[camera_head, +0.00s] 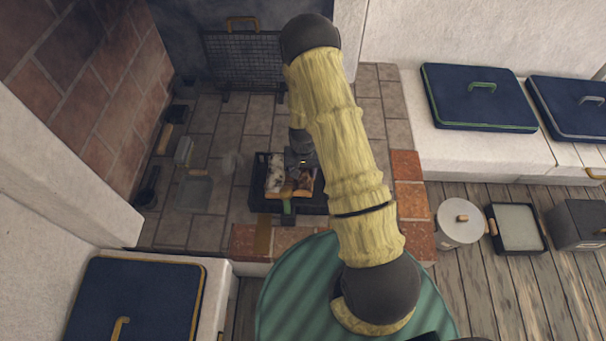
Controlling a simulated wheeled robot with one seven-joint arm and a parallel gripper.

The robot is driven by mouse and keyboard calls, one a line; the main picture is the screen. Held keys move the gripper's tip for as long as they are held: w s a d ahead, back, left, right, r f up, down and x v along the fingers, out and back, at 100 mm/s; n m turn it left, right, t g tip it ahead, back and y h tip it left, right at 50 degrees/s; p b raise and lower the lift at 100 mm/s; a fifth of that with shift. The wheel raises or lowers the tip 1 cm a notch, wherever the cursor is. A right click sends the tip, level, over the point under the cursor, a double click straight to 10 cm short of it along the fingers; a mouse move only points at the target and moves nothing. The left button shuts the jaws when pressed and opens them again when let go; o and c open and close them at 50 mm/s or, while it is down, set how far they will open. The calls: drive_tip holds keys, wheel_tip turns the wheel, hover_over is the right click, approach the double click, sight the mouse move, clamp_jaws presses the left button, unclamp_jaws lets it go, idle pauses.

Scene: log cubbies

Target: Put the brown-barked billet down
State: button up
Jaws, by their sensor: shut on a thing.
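My gripper (301,160) is small and dark in this view, low over a black grate (262,205) on the hearth. It is shut on the brown-barked billet (305,180), whose cut end shows pale orange. A billet with whitish bark (276,178) lies beside it on the left, in the grate. My arm hides the right part of the grate. I cannot tell whether the brown-barked billet touches the grate.
A mesh fire screen (243,62) stands at the back. Hearth tools (164,139) and a pale flat pan (194,194) lie to the left. Benches with blue lids (477,97) flank the hearth. A white lidded pot (459,222) stands on the floor at right.

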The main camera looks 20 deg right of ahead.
sight(303, 169)
drive_tip(key=shift+f, duration=1.05)
drive_tip(key=shift+f, duration=0.15)
drive_tip(key=o, duration=1.2)
wheel_tip(303, 169, up, 12)
drive_tip(key=p, duration=0.3)
drive_tip(key=shift+r, duration=0.2)
